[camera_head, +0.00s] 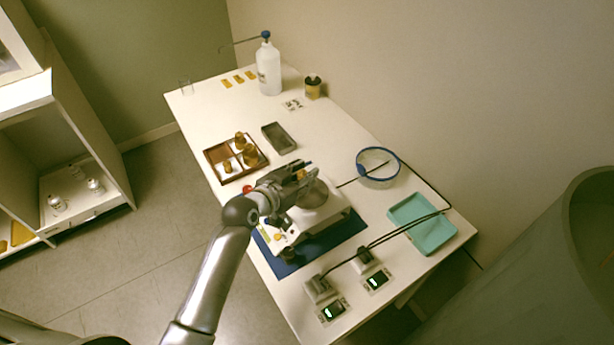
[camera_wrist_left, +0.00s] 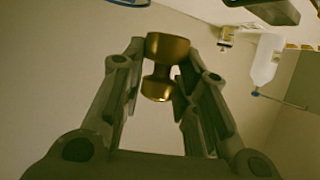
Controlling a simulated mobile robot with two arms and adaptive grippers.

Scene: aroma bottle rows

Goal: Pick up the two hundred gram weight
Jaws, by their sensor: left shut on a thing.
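A brass weight (camera_wrist_left: 162,70), narrow-waisted with a wide top and bottom, is held between the fingers of my left gripper (camera_wrist_left: 158,75) in the left wrist view. No mass marking can be read on it. In the head view my left gripper (camera_head: 302,176) is shut, above the silver balance (camera_head: 328,218) on the blue mat (camera_head: 328,245). It hides part of the balance. Other brass weights (camera_head: 250,154) stand in the brown divided tray (camera_head: 222,178) to the left. My right gripper is not in view.
A grey dish (camera_head: 279,138) lies beyond the brown tray. A blue-rimmed round bowl (camera_head: 378,168), a teal tray (camera_head: 422,224) and cables are to the right. A white wash bottle (camera_head: 268,68) and a brass-coloured jar (camera_head: 313,88) stand at the back. Two small displays (camera_head: 376,279) (camera_head: 332,310) sit in front.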

